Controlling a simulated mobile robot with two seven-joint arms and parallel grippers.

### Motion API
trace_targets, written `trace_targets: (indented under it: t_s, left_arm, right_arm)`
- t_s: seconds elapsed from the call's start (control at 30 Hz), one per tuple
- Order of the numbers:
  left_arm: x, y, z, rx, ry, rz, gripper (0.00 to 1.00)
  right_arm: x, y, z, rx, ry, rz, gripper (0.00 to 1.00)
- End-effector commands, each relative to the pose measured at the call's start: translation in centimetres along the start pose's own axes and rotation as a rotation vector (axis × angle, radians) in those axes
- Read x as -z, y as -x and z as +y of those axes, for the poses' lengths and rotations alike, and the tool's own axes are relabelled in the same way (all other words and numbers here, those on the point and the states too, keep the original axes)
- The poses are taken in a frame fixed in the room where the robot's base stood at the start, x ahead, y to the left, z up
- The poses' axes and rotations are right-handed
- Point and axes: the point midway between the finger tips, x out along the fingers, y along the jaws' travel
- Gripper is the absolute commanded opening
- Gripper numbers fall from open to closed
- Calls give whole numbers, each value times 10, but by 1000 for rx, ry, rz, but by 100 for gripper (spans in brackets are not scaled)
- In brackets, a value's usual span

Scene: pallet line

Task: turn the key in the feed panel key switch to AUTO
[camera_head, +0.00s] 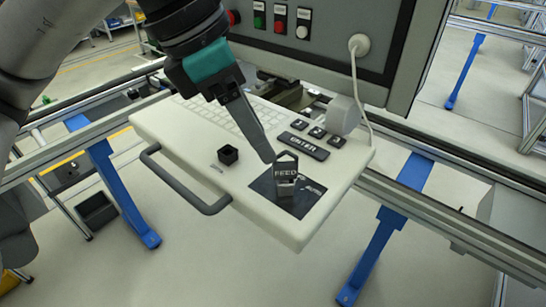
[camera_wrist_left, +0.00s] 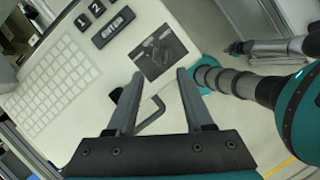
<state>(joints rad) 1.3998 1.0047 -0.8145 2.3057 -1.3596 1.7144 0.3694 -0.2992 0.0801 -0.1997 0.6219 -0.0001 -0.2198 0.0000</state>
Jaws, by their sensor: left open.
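The key with its dark FEED tag (camera_head: 287,168) stands upright in the key switch on a black plate (camera_head: 290,205), near the front right corner of the pale console. Small white lettering on the plate is too small to read surely. My left gripper (camera_head: 270,157) comes down from the upper left, its fingertips close by the tag; I cannot tell whether they touch it. In the left wrist view the open left gripper (camera_wrist_left: 159,74) has its fingers apart, with the black plate (camera_wrist_left: 167,62) and key just beyond the tips.
The console (camera_head: 190,145) carries a keyboard (camera_head: 228,118), an ENTER key (camera_head: 303,147), a small black square cup (camera_head: 228,155) and a front handle (camera_head: 185,182). A control box with push buttons (camera_head: 280,20) hangs behind, with a white cable (camera_head: 356,95). Rails flank the console.

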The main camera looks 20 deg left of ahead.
Motion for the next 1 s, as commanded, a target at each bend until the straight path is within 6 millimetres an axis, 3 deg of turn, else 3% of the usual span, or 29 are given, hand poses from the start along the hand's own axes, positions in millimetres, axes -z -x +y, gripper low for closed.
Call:
trace_targets:
  t_s: [0.1,0.3,0.77,1.0]
  left_arm:
    - [1,-24,-1,3,-2,3,52]
    - [0,-51,-1,3,-2,2,52]
    - [0,-62,-1,1,-2,-1,52]
    - [0,-62,0,1,-2,-1,25]
  right_arm:
    - [0,0,0,0,0,1,0]
    - [0,0,0,0,-1,1,0]
    - [0,0,0,1,0,-1,0]
    - [-1,0,-1,1,0,-2,0]
